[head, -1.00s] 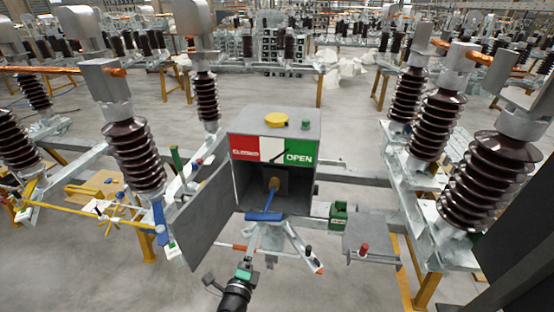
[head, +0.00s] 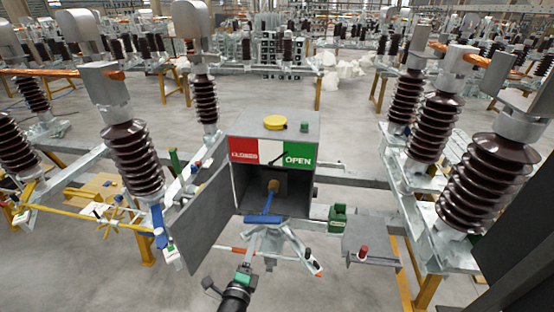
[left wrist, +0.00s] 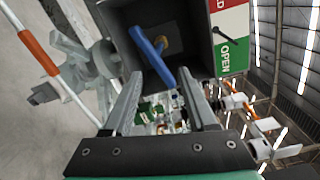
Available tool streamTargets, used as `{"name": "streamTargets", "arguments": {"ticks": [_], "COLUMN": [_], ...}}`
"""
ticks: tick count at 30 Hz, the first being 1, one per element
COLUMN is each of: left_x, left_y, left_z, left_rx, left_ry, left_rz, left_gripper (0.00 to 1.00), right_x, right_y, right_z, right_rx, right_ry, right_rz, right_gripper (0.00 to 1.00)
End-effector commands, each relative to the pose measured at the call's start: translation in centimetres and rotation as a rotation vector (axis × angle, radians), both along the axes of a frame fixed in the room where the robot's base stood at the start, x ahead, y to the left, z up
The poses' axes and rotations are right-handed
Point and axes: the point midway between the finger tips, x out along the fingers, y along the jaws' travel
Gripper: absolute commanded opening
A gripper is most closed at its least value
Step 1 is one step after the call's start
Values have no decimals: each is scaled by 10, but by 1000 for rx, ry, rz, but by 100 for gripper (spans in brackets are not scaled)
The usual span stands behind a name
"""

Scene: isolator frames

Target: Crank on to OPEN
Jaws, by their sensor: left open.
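The mechanism box (head: 300,130) stands in the middle of the head view, its door (head: 203,218) swung out to the left. Its front has a red CLOSED field, a white field and a green OPEN field (head: 299,160). A dark pointer (head: 279,158) lies around the white-green border. The blue crank (head: 268,202) sits on a brass hub (head: 273,184) inside the box. My left gripper (head: 250,256) is open below and in front of it. In the left wrist view the crank (left wrist: 150,52) lies ahead of the fingertips (left wrist: 160,74); contact is unclear. My right gripper is out of view.
Brown insulators (head: 133,158) stand on the left, with more (head: 478,180) on the right. A grey shelf (head: 372,236) with a red-topped item (head: 363,253) is right of the box. An orange-and-white rod (left wrist: 40,57) shows at the left in the left wrist view.

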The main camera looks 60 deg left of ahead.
Motion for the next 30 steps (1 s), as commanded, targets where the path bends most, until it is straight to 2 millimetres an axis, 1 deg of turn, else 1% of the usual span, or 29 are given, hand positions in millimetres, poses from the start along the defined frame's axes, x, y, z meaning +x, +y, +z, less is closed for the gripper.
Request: {"name": "streamTargets", "arguments": {"ticks": [2, 5, 6, 9, 11, 13, 17, 20, 26, 30], "left_x": [0, 3, 5, 9, 11, 12, 14, 20, 48, 66], "left_y": [0, 2, 3, 5, 6, 6, 7, 16, 50, 72], "left_z": [-2, -13, -18, -23, -22, -18, -13, -12, -13, -14], "left_rx": [-4, -62, -105, -217, -268, -299, -306, -303, -302, -302], "left_ry": [-7, -92, -152, -303, -368, -405, -412, -411, -411, -411], "left_rz": [1, 5, 9, 8, 6, 4, 4, 6, 8, 6], "left_gripper": [57, 57, 57, 57, 57, 57, 57, 57, 57, 57], "right_x": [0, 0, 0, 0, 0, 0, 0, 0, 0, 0], "right_y": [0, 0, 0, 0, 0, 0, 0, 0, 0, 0], "right_z": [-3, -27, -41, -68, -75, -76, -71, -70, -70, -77], "right_rx": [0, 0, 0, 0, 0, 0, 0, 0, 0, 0], "right_ry": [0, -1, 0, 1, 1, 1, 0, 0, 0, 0], "right_rz": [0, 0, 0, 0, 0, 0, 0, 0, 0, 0], "right_gripper": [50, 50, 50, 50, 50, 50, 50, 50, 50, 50]}}
